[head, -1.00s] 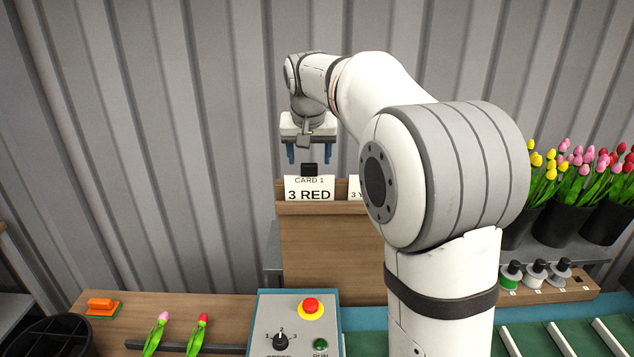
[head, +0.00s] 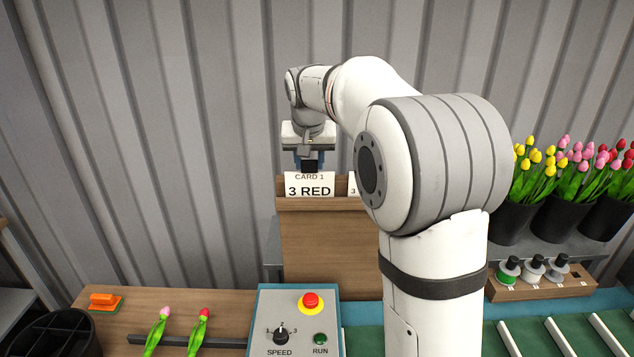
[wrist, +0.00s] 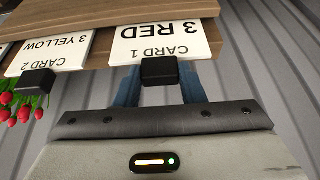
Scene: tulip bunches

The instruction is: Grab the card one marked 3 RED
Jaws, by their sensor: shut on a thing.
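The white card marked CARD 1, 3 RED (head: 309,188) stands in the wooden card rack (head: 330,205). It also shows upside down in the wrist view (wrist: 160,40), with a black tab (wrist: 159,71) on its top edge. My gripper (head: 309,164) is right above the card, its blue fingers closed on the black tab. In the wrist view the fingers (wrist: 158,88) sit on both sides of the tab. The card is still at the rack.
A second card, 3 YELLOW (wrist: 52,52), stands beside it with its own black tab (wrist: 35,82). A control box (head: 295,315) with a red button, two loose tulips (head: 180,325) and an orange item (head: 103,300) are in front. Potted tulips (head: 560,215) stand at right.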

